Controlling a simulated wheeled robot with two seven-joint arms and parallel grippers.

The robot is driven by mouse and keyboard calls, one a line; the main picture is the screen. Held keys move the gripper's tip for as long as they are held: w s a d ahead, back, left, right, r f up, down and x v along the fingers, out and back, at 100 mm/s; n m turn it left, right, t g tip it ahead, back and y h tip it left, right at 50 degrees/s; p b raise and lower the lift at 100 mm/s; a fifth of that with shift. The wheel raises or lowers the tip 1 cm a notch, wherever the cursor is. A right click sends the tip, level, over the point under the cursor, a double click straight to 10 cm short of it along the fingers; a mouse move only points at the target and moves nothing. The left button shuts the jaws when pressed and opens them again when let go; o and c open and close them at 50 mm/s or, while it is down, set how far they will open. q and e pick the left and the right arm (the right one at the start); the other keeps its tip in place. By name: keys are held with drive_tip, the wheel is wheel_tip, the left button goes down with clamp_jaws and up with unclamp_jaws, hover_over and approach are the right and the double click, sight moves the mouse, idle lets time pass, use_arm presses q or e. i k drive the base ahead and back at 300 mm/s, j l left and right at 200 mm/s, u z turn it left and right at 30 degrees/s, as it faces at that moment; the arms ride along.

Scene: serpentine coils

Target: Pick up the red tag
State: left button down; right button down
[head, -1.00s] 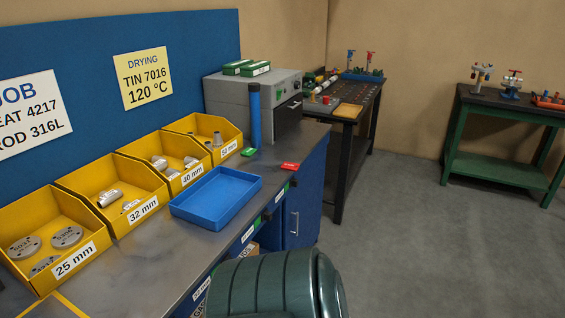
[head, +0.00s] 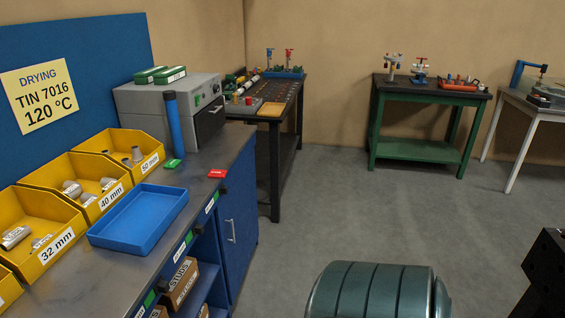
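The red tag (head: 217,174) lies flat on the grey workbench top (head: 208,203), near its right edge. It is right of a green tag (head: 173,163) and beyond the blue tray (head: 138,218). Neither of my grippers shows in the head view, so I cannot see whether they hold anything.
Yellow bins (head: 87,185) line the bench's back. A blue cylinder (head: 174,122) stands before the grey oven (head: 172,112). A dark table (head: 290,135) stands beyond, a green table (head: 425,120) farther right. A dark green rounded object (head: 370,291) is at the bottom. Open floor lies between.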

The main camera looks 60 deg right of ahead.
sight(217, 174)
drive_tip(key=z, duration=2.05)
drive_tip(key=k+j, duration=0.35)
drive_tip(key=k, duration=0.2)
drive_tip(key=k+j, duration=0.4)
drive_tip(key=i+j, duration=0.3)
drive_tip(key=k+l, duration=0.1)
drive_tip(key=i+l+u, duration=0.1)
drive_tip(key=i+l, duration=0.2)
drive_tip(key=i+l+u, duration=0.1)
drive_tip(key=i+l, duration=0.15)
drive_tip(key=l, duration=0.15)
drive_tip(key=i+l+u, duration=0.1)
drive_tip(key=i+l, duration=0.15)
drive_tip(key=l, duration=0.15)
